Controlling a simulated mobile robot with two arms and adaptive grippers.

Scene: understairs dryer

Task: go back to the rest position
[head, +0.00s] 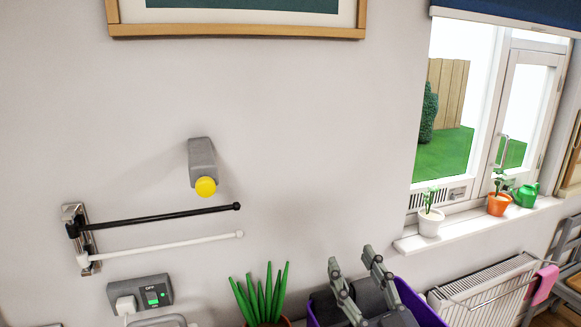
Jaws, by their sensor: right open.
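My right gripper (352,264) comes up from the bottom edge of the head view, right of centre. Its two grey fingers point upward and stand apart, with nothing between the tips. It is in front of a purple container (414,300), whose inside it partly hides. My left gripper is not in the view.
On the wall are a two-armed rail (160,217), a grey box with a yellow knob (204,170) and a socket (142,292). A spiky plant (264,297) stands left of my gripper. A windowsill (470,226) with pots and a radiator (485,290) are at the right.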

